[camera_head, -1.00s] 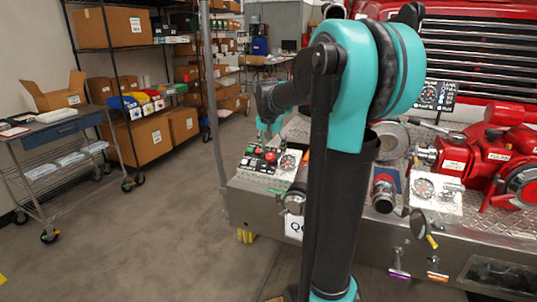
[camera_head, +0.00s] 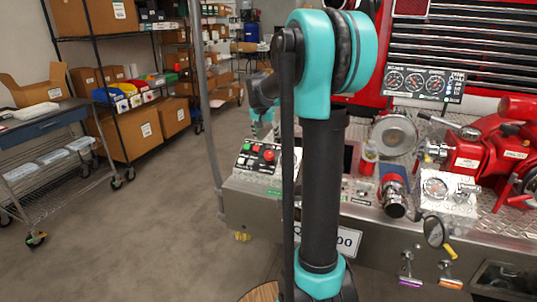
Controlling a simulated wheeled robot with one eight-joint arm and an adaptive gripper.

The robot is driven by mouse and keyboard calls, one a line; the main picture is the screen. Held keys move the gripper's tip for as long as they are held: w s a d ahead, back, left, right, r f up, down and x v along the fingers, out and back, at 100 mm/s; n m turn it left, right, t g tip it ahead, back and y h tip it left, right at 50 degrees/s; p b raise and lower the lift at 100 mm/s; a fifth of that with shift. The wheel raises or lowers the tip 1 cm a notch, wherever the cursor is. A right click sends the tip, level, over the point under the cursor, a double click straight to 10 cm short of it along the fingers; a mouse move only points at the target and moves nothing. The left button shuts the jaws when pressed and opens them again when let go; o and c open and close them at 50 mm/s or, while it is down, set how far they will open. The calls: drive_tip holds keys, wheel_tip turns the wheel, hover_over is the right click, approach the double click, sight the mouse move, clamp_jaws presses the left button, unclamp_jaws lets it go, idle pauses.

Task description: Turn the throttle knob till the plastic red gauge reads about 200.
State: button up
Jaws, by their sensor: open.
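A small control panel (camera_head: 257,157) with red, green and black controls sits on the truck's bumper, left of my arm. A red round control (camera_head: 268,155) stands out on it; I cannot tell which control is the throttle knob. My gripper (camera_head: 263,132), small and teal, is open and empty just above the panel's back edge, apart from the controls as far as I can see. My arm hides the area right of the panel. A board of several dials (camera_head: 425,82) stands behind, and a single dial (camera_head: 434,187) sits on a plate at right. Their readings are too small to read.
A red pump (camera_head: 475,155) and a capped pipe fitting (camera_head: 394,192) crowd the bumper at right. A grey post (camera_head: 203,110) rises left of the panel. A cart (camera_head: 45,140) and shelves with boxes (camera_head: 145,130) stand left; the floor between is clear.

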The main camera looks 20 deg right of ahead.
sight(269, 153)
drive_tip(key=x, duration=1.1)
drive_tip(key=shift+f, duration=0.2)
drive_tip(key=c, duration=1.2)
